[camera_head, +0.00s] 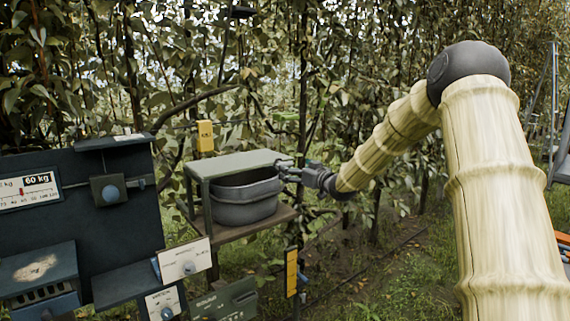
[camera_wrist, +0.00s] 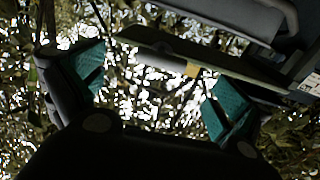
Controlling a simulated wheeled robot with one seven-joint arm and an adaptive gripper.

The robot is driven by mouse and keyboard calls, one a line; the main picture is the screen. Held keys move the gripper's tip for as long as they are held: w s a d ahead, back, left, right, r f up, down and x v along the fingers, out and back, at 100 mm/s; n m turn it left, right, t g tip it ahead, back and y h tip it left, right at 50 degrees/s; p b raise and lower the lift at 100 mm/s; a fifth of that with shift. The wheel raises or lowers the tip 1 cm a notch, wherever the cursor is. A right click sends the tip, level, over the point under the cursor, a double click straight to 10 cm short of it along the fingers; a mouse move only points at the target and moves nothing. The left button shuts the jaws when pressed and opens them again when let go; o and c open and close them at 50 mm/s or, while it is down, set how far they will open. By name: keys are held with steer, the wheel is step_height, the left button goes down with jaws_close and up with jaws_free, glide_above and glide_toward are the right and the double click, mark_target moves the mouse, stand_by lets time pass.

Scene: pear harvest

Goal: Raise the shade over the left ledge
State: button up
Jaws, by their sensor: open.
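A flat grey-green shade (camera_head: 238,163) lies level on a frame above the wooden ledge (camera_head: 213,234). A dark grey tub (camera_head: 245,205) stands on the ledge under the shade. My gripper (camera_head: 285,172) is at the right edge of the shade, with its fingers pointing left. In the wrist view my gripper (camera_wrist: 157,88) is open, its teal fingertips wide apart. A panel that looks like the shade (camera_wrist: 215,57) crosses the upper part of that view, near the right fingertip. I cannot tell whether it touches the fingers.
A dark panel (camera_head: 105,215) with a 60 kg scale (camera_head: 25,193) and knobs stands at the left. A yellow box (camera_head: 205,136) is behind the shade. White dial plates (camera_head: 184,261) are low in front. A ladder (camera_head: 555,110) is far right.

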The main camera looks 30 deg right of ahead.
mark_target(286, 165)
steer(key=shift+w+a+p, duration=0.15)
steer(key=shift+w+p, duration=0.3)
steer(key=shift+w, duration=1.1)
steer(key=shift+w+a+p, duration=0.15)
steer(key=shift+w+p, duration=0.3)
steer(key=shift+w, duration=1.1)
steer(key=shift+c, duration=0.2)
